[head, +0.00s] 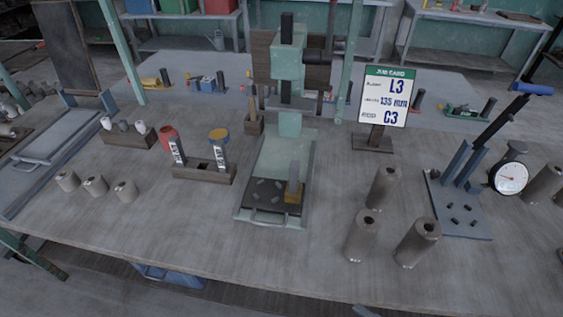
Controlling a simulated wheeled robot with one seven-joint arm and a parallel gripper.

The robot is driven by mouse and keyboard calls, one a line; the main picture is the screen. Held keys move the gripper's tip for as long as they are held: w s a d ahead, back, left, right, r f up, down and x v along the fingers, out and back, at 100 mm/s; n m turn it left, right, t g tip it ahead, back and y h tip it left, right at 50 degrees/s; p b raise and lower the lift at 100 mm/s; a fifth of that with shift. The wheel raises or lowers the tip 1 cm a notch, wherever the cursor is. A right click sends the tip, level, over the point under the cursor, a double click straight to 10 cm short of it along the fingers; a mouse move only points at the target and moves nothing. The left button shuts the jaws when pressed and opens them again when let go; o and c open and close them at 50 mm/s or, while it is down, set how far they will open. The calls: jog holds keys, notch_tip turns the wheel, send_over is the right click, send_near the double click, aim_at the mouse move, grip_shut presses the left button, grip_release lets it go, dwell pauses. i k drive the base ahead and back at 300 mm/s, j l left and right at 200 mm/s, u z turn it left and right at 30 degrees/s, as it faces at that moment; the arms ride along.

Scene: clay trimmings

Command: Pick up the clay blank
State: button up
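Several grey-brown cylinders could be the clay blank; I cannot tell which one is meant. Three tall ones with a hole in the top stand upright right of centre: a rear cylinder (383,188), a front left cylinder (361,237) and a front right cylinder (417,244). Another tall cylinder (542,184) stands at the right edge. My gripper is not in view.
A green press (289,65) stands at the centre of the workbench (190,240). A job card (384,96) reads L3, 135 mm, C3. A wooden rack (204,174), a blue-grey fixture (456,205) and a dial gauge (510,177) stand nearby. The front middle bench is clear.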

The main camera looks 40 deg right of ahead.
aim_at(366, 226)
jog(key=k+j, duration=0.1)
jog(key=k, duration=0.35)
jog(key=k+j, duration=0.15)
jog(key=k, duration=0.3)
